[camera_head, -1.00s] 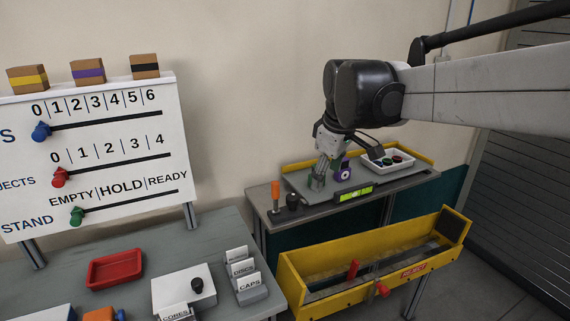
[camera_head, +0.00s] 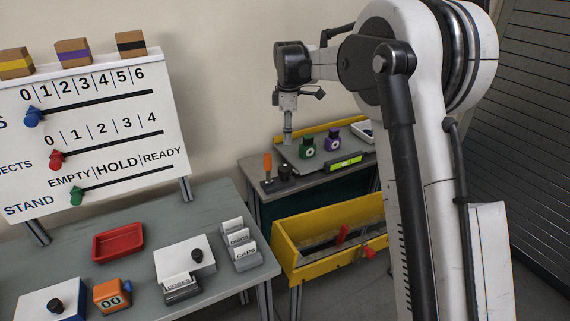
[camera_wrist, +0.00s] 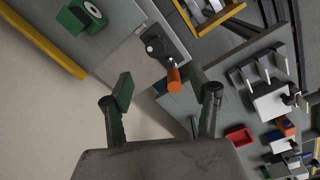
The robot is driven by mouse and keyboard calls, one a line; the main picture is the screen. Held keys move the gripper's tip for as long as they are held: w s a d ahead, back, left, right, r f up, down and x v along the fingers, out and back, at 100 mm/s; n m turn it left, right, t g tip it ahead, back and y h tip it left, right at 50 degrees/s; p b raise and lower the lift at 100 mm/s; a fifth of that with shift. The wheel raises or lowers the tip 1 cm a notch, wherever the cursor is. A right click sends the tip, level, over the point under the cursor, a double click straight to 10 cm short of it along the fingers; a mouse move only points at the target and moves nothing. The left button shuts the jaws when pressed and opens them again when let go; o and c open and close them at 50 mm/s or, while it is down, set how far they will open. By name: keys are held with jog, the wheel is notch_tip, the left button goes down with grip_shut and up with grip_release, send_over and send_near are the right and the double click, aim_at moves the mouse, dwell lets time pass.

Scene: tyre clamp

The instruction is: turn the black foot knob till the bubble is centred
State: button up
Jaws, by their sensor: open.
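The black foot knob (camera_head: 285,172) stands on the left front of the back bench, beside an orange upright handle (camera_head: 267,162). In the wrist view the black knob (camera_wrist: 154,46) shows beyond the orange handle (camera_wrist: 173,77). The level with a yellow-green vial (camera_head: 346,161) lies at the bench's front edge; its bubble is too small to read. My gripper (camera_head: 288,139) points down above and behind the knob, apart from it. In the wrist view my gripper (camera_wrist: 161,86) has its two fingers wide apart with nothing between them.
A yellow reject bin (camera_head: 292,247) is below in front. The board with sliders (camera_head: 95,140) stands left.

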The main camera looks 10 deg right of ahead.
aim_at(286, 167)
jog(key=shift+n, duration=0.4)
jog(key=f, duration=0.5)
jog(key=w+f+p, duration=0.1)
jog(key=f, duration=0.9)
jog(key=shift+w+a+f, duration=0.2)
jog(key=shift+w+f, duration=0.05)
jog(key=shift+w, duration=0.1)
jog(key=shift+c, duration=0.2)
jog(key=c, duration=1.1)
